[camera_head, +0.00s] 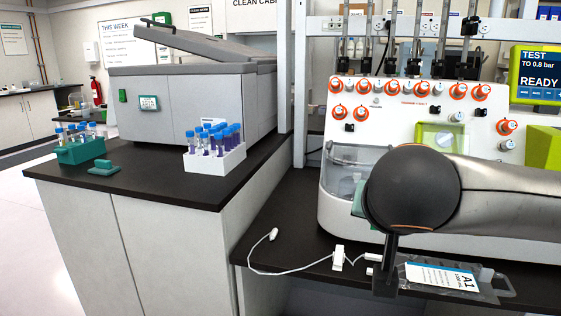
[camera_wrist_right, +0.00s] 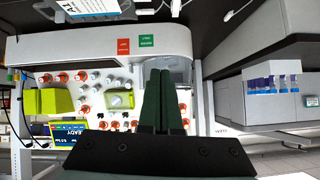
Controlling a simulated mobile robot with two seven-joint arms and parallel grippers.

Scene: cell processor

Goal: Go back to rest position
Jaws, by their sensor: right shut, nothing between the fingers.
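My right arm (camera_head: 500,200) comes in from the right in the head view, in front of the white processor machine (camera_head: 420,140). Its round dark wrist hides part of the machine's front. In the right wrist view, my right gripper (camera_wrist_right: 158,72) has its two dark green fingers pressed together, with nothing between them. The picture there is upside down, and the fingers overlap the machine's front. My left gripper is not in view.
A bag labelled A1 (camera_head: 442,277) lies on the dark lower bench with a white tube (camera_head: 290,270). On the left counter stand a white rack (camera_head: 228,160) of blue-capped tubes, a green tube rack (camera_head: 82,152) and a grey centrifuge-like box (camera_head: 190,95).

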